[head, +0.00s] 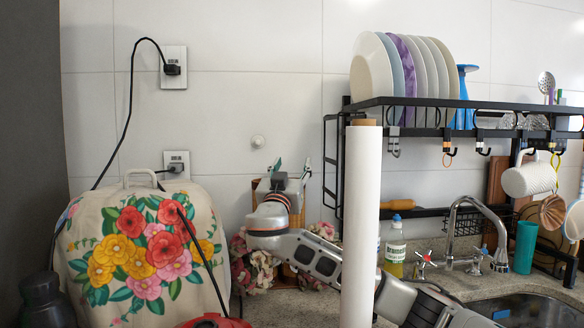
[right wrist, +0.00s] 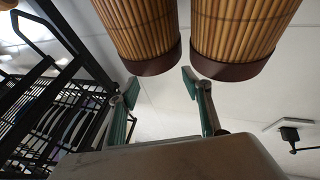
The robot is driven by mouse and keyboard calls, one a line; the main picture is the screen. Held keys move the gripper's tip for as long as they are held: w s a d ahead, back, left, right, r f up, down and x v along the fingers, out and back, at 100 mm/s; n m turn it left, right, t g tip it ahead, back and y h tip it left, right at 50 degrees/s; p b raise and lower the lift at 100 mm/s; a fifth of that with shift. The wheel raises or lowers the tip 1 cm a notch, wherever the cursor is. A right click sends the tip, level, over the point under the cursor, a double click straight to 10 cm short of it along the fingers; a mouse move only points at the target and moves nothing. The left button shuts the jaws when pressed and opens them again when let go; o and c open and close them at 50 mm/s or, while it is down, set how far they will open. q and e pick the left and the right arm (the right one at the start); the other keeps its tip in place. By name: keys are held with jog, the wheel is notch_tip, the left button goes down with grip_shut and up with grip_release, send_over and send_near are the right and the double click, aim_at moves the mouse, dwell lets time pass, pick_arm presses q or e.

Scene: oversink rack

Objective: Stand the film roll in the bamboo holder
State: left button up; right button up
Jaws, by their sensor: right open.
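The film roll (head: 362,220) is a tall white upright cylinder with a brown core showing at its top. It stands in the foreground of the head view; its lower end is cut off. The bamboo holder (head: 263,187) is partly hidden behind my right gripper (head: 292,168). In the right wrist view, two bamboo cylinders with dark rims (right wrist: 135,25) fill the top. My right gripper (right wrist: 160,88) is open and empty, its teal-sided fingers close to these rims; contact cannot be told. The film roll is not between its fingers. My left gripper is out of view.
A black rack (head: 400,102) with plates stands over the sink at right. A soap bottle (head: 395,248) and a tap (head: 465,215) are below it. A flowered cover (head: 140,250) stands at left. Pink flowers (head: 262,268) are below my right gripper. My right arm passes behind the film roll.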

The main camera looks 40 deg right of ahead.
notch_tip(320, 180, up, 10)
dwell(0.5)
